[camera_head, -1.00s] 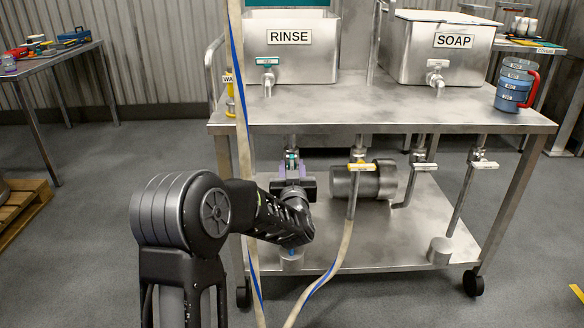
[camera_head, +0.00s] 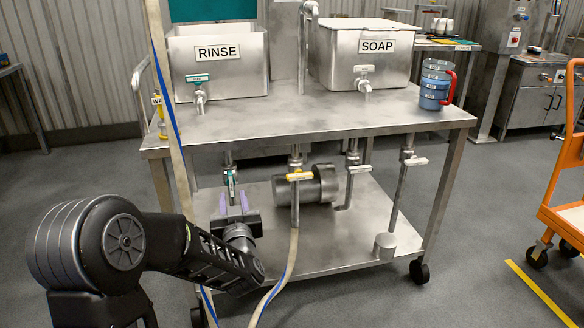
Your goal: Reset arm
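My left gripper (camera_head: 234,202) has purple fingertips. It is below the cart's tabletop, just in front of and below the teal-handled valve (camera_head: 230,173). Its two fingers stand apart, with a gap between them and nothing seen held. My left arm comes in from the lower left, its dark forearm crossing in front of the cart's lower shelf. My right gripper is out of view.
The steel cart (camera_head: 310,118) carries the RINSE tank (camera_head: 232,78), the SOAP tank (camera_head: 345,62) and a blue jug (camera_head: 434,88). A hose (camera_head: 290,262) hangs near my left forearm. An orange trolley (camera_head: 570,190) stands at right. Floor between them is clear.

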